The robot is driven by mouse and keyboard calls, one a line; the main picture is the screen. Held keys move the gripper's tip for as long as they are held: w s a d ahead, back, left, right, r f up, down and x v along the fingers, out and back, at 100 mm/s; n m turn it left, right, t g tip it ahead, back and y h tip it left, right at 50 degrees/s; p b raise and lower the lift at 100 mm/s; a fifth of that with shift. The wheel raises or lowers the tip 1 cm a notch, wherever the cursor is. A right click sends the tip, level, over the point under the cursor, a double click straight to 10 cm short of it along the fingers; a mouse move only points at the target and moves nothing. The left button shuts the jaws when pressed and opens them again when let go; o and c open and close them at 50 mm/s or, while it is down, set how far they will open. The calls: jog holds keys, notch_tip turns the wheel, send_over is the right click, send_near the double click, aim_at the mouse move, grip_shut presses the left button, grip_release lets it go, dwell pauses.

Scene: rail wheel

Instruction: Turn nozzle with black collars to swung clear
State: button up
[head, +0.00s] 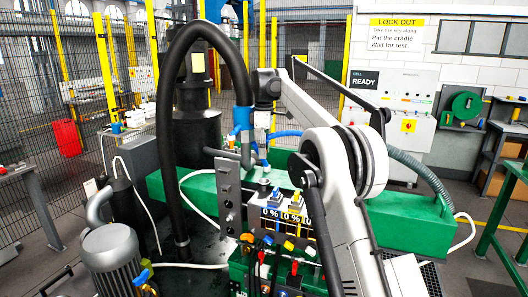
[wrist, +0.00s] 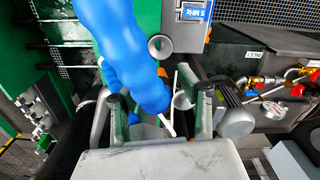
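In the wrist view the thick blue hose (wrist: 132,65) comes down from the top and ends between my fingers, by a thin light rod and a grey tube end (wrist: 183,100). My gripper (wrist: 160,112) has its two fingers spread wide around this area. I cannot tell whether either finger touches. Black collars cannot be made out clearly, so I cannot tell which nozzle carries them. In the head view my fingertips are small and partly hidden.
A thick black hose (head: 168,90) arches at the left. A grey motor (head: 112,255) stands front left. A panel with percent displays (head: 284,213) and coloured knobs stands in front of the green beam (head: 405,225). A lock-out sign (head: 396,36) hangs behind.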

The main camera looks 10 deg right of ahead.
jog(key=shift+f, duration=0.15)
grip_shut()
dwell(0.5)
